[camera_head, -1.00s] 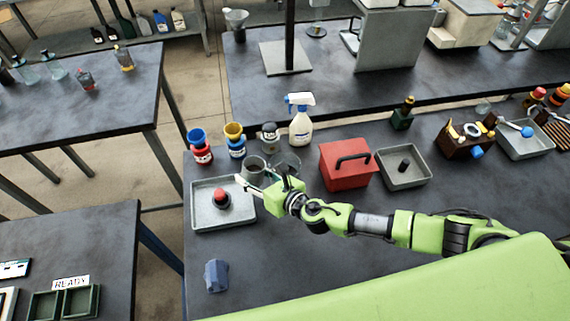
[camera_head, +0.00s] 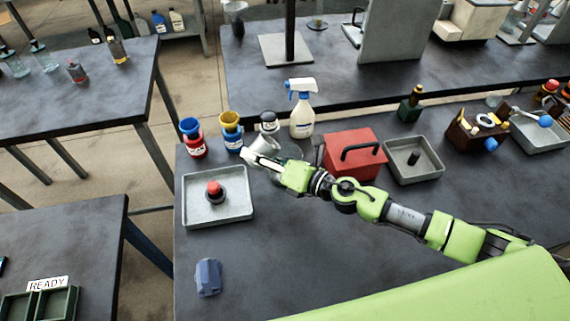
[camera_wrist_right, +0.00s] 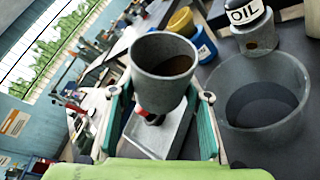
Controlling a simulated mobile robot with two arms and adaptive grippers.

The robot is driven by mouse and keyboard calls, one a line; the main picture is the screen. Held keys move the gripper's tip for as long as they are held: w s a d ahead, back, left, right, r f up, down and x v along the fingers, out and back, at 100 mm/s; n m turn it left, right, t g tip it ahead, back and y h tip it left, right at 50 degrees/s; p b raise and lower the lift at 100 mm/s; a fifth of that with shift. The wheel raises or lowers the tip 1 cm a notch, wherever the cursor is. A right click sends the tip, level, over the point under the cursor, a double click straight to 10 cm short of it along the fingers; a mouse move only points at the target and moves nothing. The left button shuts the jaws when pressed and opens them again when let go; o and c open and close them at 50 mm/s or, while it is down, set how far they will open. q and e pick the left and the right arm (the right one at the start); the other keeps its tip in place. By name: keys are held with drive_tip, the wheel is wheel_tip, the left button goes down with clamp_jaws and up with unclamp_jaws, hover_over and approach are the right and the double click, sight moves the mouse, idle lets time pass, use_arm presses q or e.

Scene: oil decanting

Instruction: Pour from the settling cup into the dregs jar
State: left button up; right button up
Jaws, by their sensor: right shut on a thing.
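The settling cup (camera_head: 262,143), a grey tapered cup, is held in my right gripper (camera_head: 258,158) above the bench. In the right wrist view the cup (camera_wrist_right: 150,62) stands between the two fingers, with dark liquid inside. In the head view the cup leans. A wide clear jar, which I take as the dregs jar (camera_head: 289,152), stands just right of the cup, partly hidden by the gripper. In the right wrist view the jar (camera_wrist_right: 262,90) is apart from the cup and looks dark at the bottom. No stream of liquid shows. My left gripper is out of view.
A grey tray (camera_head: 235,211) with a red-topped object (camera_head: 214,190) lies in front. Red-blue (camera_head: 192,138) and yellow-blue (camera_head: 231,130) containers, an OIL-labelled vessel (camera_wrist_right: 256,30) and a spray bottle (camera_head: 301,110) stand behind. A red box (camera_head: 350,155) is right. The front bench is mostly clear.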

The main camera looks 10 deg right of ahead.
sight(274, 151)
drive_tip(key=shift+r+m+t+y+b, duration=0.5)
drive_tip(key=shift+r+m+b, duration=0.7)
drive_tip(key=shift+b, duration=1.65)
drive_tip(key=shift+d+f+m+y+b, duration=0.1)
drive_tip(key=shift+f+m+y+b, duration=0.55)
drive_tip(key=shift+b, duration=1.1)
drive_tip(key=shift+r+h, duration=0.15)
drive_tip(key=shift+h, duration=0.1)
drive_tip(key=shift+w+d+r+m+b, duration=0.15)
drive_tip(key=shift+d+m+b, duration=0.1)
drive_tip(key=shift+m+b, duration=0.2)
drive_tip(key=shift+w+d+r+m+b, duration=0.1)
drive_tip(key=shift+d+r+m+b, duration=0.15)
drive_tip(key=shift+b, duration=0.2)
drive_tip(key=shift+d+m+t, duration=0.1)
drive_tip(key=shift+m+t, duration=0.15)
drive_tip(key=shift+t, duration=0.05)
drive_tip(key=shift+r+m+b, duration=0.15)
drive_tip(key=shift+m+b, duration=0.15)
drive_tip(key=shift+b, duration=0.15)
drive_tip(key=shift+d+r+m+b, duration=0.1)
drive_tip(key=shift+m+b, duration=0.2)
drive_tip(key=shift+b, duration=0.05)
drive_tip(key=shift+w+d+r+t, duration=0.1)
drive_tip(key=shift+r+t, duration=0.1)
drive_tip(key=shift+t, duration=0.1)
